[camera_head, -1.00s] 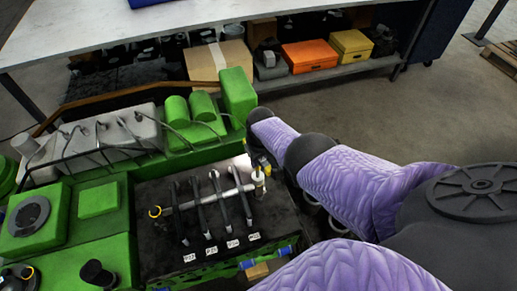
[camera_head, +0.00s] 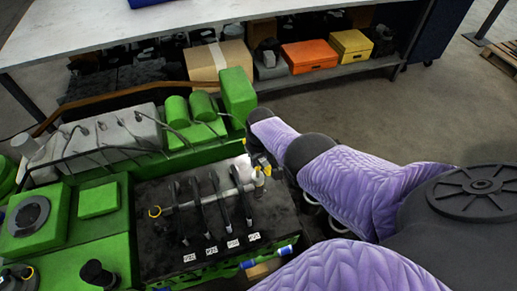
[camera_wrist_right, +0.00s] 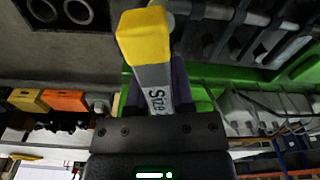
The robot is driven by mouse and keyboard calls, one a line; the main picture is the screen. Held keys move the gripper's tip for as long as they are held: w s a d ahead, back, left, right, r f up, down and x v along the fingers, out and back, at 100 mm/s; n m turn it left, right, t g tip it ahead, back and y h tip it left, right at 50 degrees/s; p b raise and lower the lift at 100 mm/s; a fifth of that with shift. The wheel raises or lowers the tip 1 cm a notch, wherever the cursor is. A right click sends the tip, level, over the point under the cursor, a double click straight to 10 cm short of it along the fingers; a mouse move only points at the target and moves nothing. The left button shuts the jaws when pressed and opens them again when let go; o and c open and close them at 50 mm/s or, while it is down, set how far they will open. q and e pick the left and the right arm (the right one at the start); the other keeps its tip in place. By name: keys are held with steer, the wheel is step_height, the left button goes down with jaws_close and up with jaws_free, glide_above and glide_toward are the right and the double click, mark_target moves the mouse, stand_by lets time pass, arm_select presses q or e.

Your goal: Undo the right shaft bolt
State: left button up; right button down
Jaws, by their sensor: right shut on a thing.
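The rocker shaft (camera_head: 184,205) is a pale bar lying across several dark rocker arms on the black engine top. My right gripper (camera_head: 262,163) is beside that end, shut on a grey tool (camera_wrist_right: 152,75) with a yellow end (camera_wrist_right: 143,36) and the lettering "Size". I cannot tell whether the tool sits on the bolt. My left gripper is not in view.
Green engine blocks (camera_head: 97,201) and a grey cover (camera_head: 105,135) lie left of and behind the shaft. A workbench (camera_head: 230,22) stands behind, with a cardboard box (camera_head: 220,62), an orange box (camera_head: 309,56) and a yellow box (camera_head: 351,44) on its lower shelf.

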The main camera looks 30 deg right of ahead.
steer(key=shift+r+p, duration=1.75)
step_height(320, 180, up, 7)
steer(key=p, duration=0.6)
steer(key=shift+f, duration=0.5)
steer(key=s+a+p, duration=0.3)
steer(key=s+p, duration=0.3)
steer(key=p, duration=0.1)
steer(key=shift+a, duration=0.3)
